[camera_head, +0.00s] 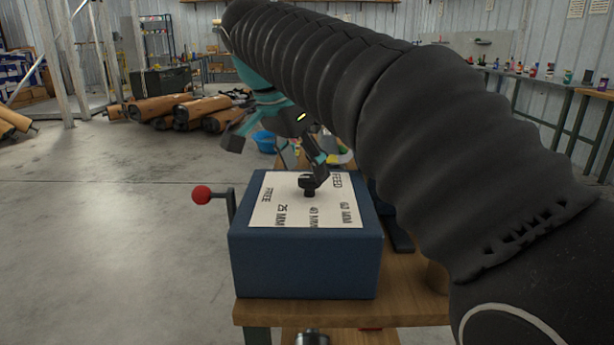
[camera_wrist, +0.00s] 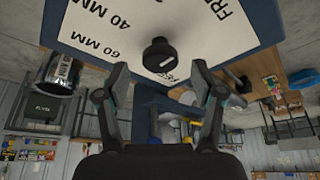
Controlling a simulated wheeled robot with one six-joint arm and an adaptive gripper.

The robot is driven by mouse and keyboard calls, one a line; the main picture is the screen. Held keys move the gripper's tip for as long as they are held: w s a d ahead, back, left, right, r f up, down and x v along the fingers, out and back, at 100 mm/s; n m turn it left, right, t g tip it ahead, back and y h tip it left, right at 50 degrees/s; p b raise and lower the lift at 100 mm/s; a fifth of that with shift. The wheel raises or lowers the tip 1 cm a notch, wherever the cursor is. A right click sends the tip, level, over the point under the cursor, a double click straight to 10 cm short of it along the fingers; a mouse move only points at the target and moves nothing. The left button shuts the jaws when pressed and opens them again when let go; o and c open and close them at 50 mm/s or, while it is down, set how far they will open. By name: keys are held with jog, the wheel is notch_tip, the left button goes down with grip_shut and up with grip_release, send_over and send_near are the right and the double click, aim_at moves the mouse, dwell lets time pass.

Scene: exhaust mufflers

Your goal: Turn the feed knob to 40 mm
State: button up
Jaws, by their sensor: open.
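The feed knob (camera_head: 311,185) is a small black knob on the white label plate (camera_head: 270,214) on top of a blue box (camera_head: 305,262). The plate reads FREE, 25 MM, 40 MM and 60 MM along its near side and FEED at the far side. In the wrist view the knob (camera_wrist: 160,55) shows a short white mark; I cannot tell which label it points to. My gripper (camera_wrist: 159,75) is open and empty, its fingers spread to either side of the knob, with a gap on each side. In the head view one finger partly overlaps the knob.
A crank with a red ball (camera_head: 201,194) sticks out at the box's left. The box stands on a wooden bench (camera_head: 345,314). A blue basin (camera_head: 265,141) lies behind it. My arm covers much of the right side. Open floor lies to the left.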

jog(key=shift+x, duration=1.1)
jog(key=c, duration=1.1)
